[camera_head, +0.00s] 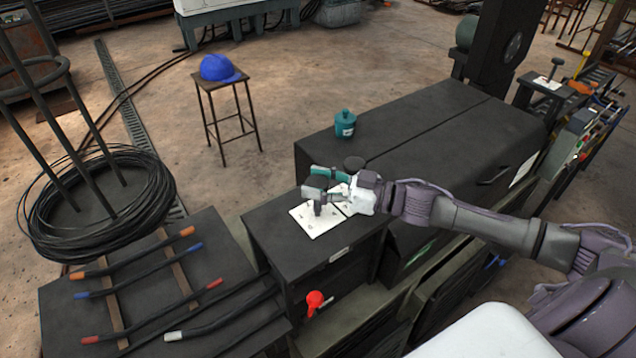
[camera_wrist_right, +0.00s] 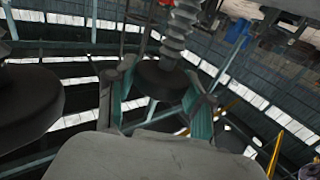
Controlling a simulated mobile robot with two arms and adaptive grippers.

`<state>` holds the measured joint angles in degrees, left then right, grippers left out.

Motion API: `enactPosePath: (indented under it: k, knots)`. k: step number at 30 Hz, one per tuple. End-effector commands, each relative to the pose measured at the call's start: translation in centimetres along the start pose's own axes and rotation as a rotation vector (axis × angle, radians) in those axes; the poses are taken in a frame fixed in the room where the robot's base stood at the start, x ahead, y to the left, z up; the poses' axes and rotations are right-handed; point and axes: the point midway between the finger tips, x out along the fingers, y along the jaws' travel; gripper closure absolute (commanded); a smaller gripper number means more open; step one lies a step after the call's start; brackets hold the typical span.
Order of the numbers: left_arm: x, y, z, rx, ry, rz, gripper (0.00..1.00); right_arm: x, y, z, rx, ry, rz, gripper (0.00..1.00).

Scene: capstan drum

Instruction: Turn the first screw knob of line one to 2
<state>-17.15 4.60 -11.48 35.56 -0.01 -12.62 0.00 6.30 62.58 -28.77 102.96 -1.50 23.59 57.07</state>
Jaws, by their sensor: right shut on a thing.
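My right gripper (camera_head: 320,188) is over the white marked plate (camera_head: 312,222) on the dark cabinet, with its teal fingers closed around a dark knob (camera_head: 317,208). The gripper hides much of this knob and part of the plate. In the right wrist view the dark round knob (camera_wrist_right: 163,80) sits between the two teal fingers, with a grey ribbed screw (camera_wrist_right: 182,38) rising from it in the picture. My left gripper is not in view.
A teal canister (camera_head: 345,124) stands on the long black cabinet (camera_head: 415,150) behind my gripper. A red knob (camera_head: 315,300) is on the cabinet's front. Dark bars with coloured ends (camera_head: 150,290) lie at the left. A stool with a blue cap (camera_head: 218,68) stands further back.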

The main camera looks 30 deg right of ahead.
Motion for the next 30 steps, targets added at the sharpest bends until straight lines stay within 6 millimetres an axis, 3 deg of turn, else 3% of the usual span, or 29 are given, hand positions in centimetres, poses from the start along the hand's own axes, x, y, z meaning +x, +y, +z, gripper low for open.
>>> enactPosePath:
  k: [22,23,27,30]
  knots:
    - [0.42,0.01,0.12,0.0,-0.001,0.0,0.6,0.05,-0.01,0.04,0.0,-0.001,-0.09,0.82]
    - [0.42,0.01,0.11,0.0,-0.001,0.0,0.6,0.05,-0.01,0.04,0.0,0.0,-0.09,0.46]
    - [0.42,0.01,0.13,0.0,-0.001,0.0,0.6,0.05,-0.03,0.04,0.0,0.0,-0.09,0.23]
    - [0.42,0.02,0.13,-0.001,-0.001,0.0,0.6,0.05,-0.04,0.04,0.0,0.0,-0.09,0.21]
